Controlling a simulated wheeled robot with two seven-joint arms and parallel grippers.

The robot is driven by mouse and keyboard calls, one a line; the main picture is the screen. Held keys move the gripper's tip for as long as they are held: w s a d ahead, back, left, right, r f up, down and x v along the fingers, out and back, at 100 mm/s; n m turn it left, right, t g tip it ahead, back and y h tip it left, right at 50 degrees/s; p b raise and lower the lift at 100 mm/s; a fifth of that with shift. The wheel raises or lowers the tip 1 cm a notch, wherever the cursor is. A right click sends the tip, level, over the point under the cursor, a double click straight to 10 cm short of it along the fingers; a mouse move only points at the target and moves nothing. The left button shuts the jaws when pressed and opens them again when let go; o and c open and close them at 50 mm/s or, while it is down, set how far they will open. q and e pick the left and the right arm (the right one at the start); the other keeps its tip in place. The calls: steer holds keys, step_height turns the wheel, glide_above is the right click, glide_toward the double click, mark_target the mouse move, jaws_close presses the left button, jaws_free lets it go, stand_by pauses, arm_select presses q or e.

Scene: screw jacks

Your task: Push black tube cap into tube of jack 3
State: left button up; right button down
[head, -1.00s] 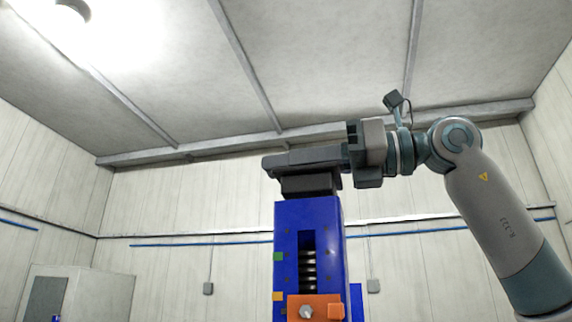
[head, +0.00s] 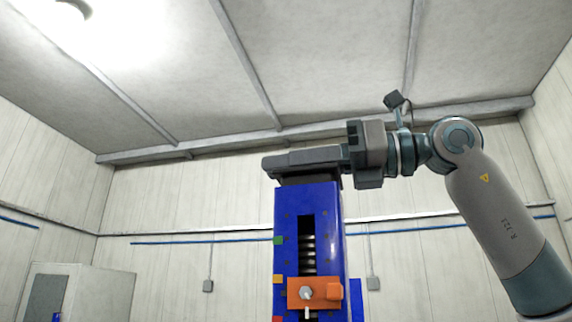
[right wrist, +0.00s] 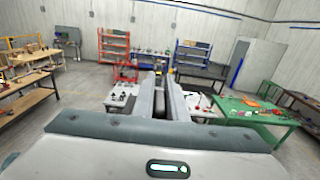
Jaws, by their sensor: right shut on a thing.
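My right gripper (head: 290,160) reaches in from the right and lies level across the top of an upright blue tube (head: 328,230). It is shut on the black cap (head: 322,179), of which only a thin dark strip shows between the fingers and the tube's top edge. The fingers hide the rest, so I cannot tell how deep it sits. The tube has a slot showing a dark screw (head: 307,250) and an orange block (head: 315,293) lower down. No jack number is readable. In the right wrist view the two fingers (right wrist: 168,95) point away, close together.
The space around the tube top is free, with plain walls and ceiling behind. A pale cabinet (head: 100,280) stands at lower left. The right wrist view shows a green table (right wrist: 250,112), wooden benches (right wrist: 40,92) and shelves (right wrist: 192,58) far off.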

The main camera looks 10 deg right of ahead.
steer(key=shift+f+b, duration=0.7)
steer(key=shift+f, duration=0.2)
steer(key=c, duration=1.7)
jaws_free()
steer(key=shift+d, duration=0.1)
steer(key=shift+s+d+b, duration=0.25)
steer(key=shift+d+b, duration=0.05)
steer(key=shift+d, duration=0.2)
steer(key=shift+b+v, duration=2.3)
steer(key=shift+v, duration=5.8)
